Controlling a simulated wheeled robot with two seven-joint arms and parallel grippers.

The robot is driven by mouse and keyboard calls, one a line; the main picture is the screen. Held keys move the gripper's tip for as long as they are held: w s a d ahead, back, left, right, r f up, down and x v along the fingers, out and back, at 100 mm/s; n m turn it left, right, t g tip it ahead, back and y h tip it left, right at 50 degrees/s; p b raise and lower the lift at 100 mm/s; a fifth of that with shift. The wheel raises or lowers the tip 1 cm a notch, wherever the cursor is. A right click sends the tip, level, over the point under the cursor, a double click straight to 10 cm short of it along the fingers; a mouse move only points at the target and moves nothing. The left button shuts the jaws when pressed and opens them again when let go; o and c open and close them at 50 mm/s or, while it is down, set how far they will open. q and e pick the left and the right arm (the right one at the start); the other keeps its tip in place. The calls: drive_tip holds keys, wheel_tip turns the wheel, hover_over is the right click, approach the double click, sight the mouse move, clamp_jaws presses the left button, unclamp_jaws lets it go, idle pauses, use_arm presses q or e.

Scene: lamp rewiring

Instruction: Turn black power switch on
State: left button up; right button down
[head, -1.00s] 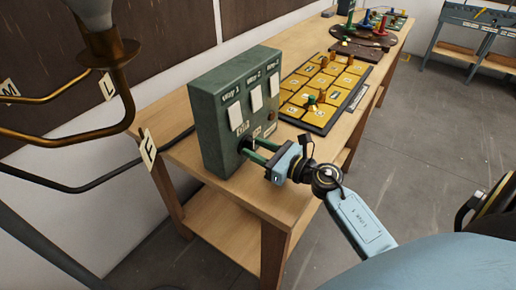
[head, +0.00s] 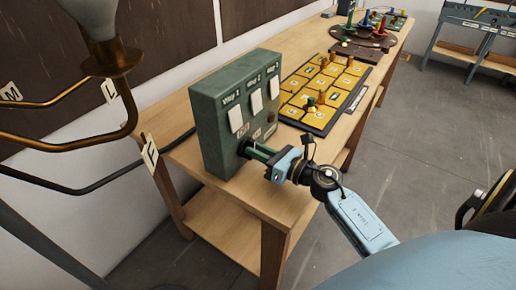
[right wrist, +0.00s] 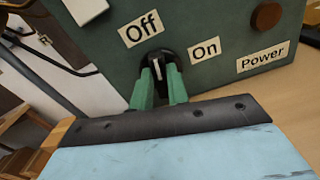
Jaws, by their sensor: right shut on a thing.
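The black power switch (right wrist: 160,66) is a rotary knob with a white pointer line, low on the front of the green box (head: 208,125). In the right wrist view, the pointer is roughly upright, leaning slightly towards the "Off" label (right wrist: 141,29); the "On" label (right wrist: 205,50) is to its right. My right gripper (head: 246,148) reaches the box front from the right. Its green fingers (right wrist: 160,85) sit on either side of the knob and are shut on it, hiding its lower sides. My left gripper is not in view.
A brown round knob (right wrist: 267,16) is above the "Power" label (right wrist: 263,57). The box stands on a wooden bench (head: 255,190), with a yellow tiled board (head: 325,93) behind it. A brass lamp (head: 120,60) and black cable are at left. Floor right of the bench is clear.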

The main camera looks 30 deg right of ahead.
drive_tip(key=m+p, duration=0.2)
drive_tip(key=m, duration=0.2)
drive_tip(key=shift+d+m, duration=0.1)
drive_tip(key=shift+m, duration=0.2)
drive_tip(key=m+p, duration=0.1)
drive_tip(key=m, duration=0.2)
drive_tip(key=shift+d+m+p, duration=0.1)
drive_tip(key=shift+m+p, duration=0.25)
drive_tip(key=shift+m, duration=0.05)
drive_tip(key=m+p, duration=0.1)
drive_tip(key=m, duration=0.3)
drive_tip(key=shift+w+f+p, duration=0.1)
drive_tip(key=shift+f+p, duration=0.05)
drive_tip(key=shift+p, duration=0.25)
drive_tip(key=shift+f+m+p, duration=0.15)
drive_tip(key=shift+m+p, duration=0.4)
drive_tip(key=shift+m, duration=1.05)
drive_tip(key=c, duration=1.4)
unclamp_jaws()
drive_tip(key=shift+o, duration=0.2)
drive_tip(key=b+v, duration=0.1)
drive_tip(key=v, duration=1.2)
drive_tip(key=shift+d, duration=0.15)
